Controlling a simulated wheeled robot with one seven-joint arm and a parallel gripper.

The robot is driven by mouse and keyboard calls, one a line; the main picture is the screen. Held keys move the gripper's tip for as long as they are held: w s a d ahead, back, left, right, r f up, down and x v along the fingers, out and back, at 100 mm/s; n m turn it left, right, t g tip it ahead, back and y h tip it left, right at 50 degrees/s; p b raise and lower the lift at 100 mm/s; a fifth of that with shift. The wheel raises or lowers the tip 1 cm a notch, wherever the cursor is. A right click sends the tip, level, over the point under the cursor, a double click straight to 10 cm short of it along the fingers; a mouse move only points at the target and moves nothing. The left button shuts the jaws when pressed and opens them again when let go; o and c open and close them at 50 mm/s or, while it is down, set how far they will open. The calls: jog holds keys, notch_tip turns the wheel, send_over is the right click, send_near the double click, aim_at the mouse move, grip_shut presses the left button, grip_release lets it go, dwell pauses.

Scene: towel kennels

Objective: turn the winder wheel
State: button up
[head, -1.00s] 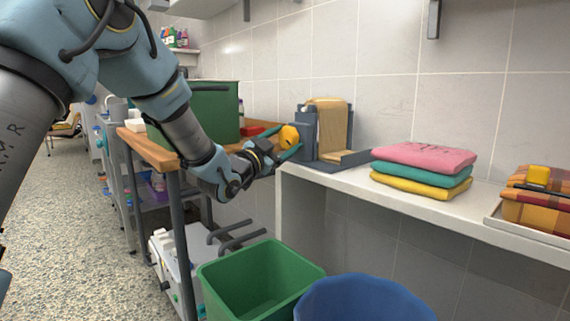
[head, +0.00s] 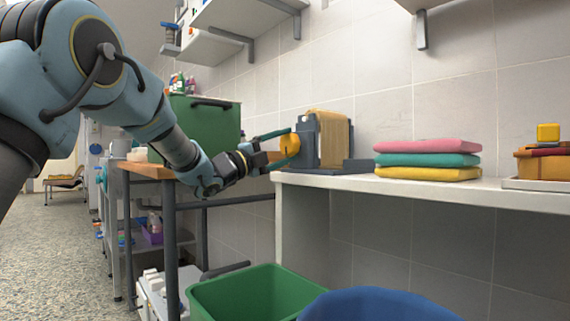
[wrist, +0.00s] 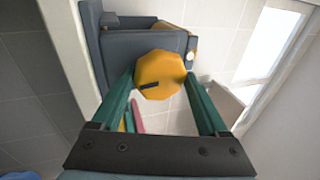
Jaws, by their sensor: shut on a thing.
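The winder is a dark grey frame (head: 309,142) with a tan towel roll (head: 331,138) in it, standing on the left end of the white shelf. Its wheel is a yellow, many-sided knob (head: 291,146) on the side facing my arm. The wheel also shows in the wrist view (wrist: 160,70), with a dark mark on its face. My gripper (wrist: 160,78) has its green fingers on opposite sides of the wheel, shut on it. In the head view one finger is above the wheel and one below. The far side of the wheel is hidden.
Folded pink, teal and yellow towels (head: 428,159) lie on the white shelf (head: 400,187) to the right. A tray (head: 545,184) with an orange bundle is farther right. Green (head: 255,292) and blue (head: 375,306) bins stand below. A green box (head: 205,125) stands behind my arm.

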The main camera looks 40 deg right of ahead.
jog(key=m+b, duration=0.1)
jog(key=m+g+b, duration=0.1)
jog(key=m, duration=0.1)
jog(key=m+y+b, duration=0.1)
jog(key=m, duration=0.1)
jog(key=shift+w+f+g, duration=0.1)
jog(key=shift+f+g, duration=0.15)
jog(key=shift+g, duration=0.15)
jog(key=shift+r+m+g+y+b, duration=0.1)
jog(key=shift+m+g+y+b, duration=0.4)
jog(key=shift+m, duration=0.65)
jog(key=shift+r+m+g+y+b, duration=0.1)
jog(key=shift+m+g+b, duration=0.2)
jog(key=shift+m+b, duration=0.6)
jog(key=shift+m, duration=0.35)
jog(key=o, duration=1.2)
jog(key=shift+w, duration=0.1)
jog(key=shift+o, duration=0.2)
jog(key=p+v, duration=0.2)
jog(key=v, duration=0.8)
jog(key=shift+a, duration=0.35)
